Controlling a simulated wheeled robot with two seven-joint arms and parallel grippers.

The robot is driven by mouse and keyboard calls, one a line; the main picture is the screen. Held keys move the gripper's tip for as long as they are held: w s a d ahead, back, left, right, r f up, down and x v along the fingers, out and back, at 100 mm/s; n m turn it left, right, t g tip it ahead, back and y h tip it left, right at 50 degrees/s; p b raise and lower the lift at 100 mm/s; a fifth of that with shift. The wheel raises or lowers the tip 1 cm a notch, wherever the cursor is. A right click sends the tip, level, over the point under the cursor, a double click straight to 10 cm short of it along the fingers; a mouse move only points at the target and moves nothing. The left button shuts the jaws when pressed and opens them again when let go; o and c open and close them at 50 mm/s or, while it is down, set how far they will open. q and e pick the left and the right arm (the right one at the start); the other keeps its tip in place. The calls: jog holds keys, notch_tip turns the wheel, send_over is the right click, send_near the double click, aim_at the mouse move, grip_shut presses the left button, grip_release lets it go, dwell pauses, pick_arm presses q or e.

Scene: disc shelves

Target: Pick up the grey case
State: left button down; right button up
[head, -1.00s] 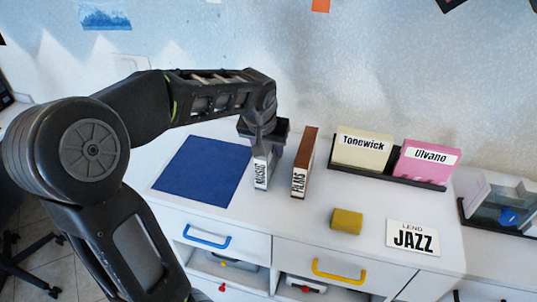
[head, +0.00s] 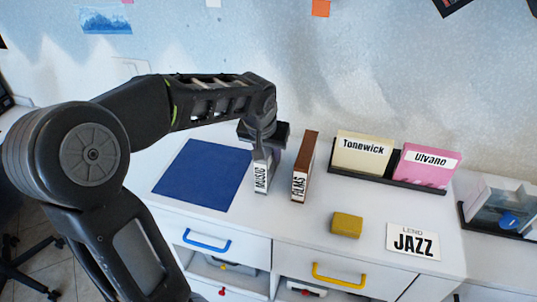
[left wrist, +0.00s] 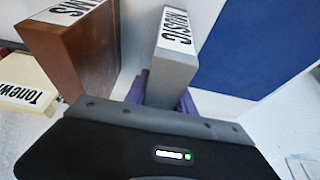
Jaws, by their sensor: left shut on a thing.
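The grey case (head: 262,176), labelled MUSIC on its spine, stands upright on the white counter between the blue mat and the brown case. My left gripper (head: 264,148) is over it from above and shut on its upper part. In the left wrist view the grey case (left wrist: 174,67) stands between the purple-tinted fingers of the left gripper (left wrist: 162,97). The case's lower end looks to be at the counter; whether it is lifted I cannot tell. My right gripper is not in view.
A brown FILMS case (head: 306,165) stands close to the right. A blue mat (head: 203,175) lies to the left. A yellow block (head: 346,224), a JAZZ card (head: 413,240) and a rack with the Tonewick case (head: 362,153) and Ulvano case (head: 428,165) are further right.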

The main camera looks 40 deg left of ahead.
pick_arm(q)
notch_tip(320, 180, up, 10)
jog(key=shift+r, duration=0.25)
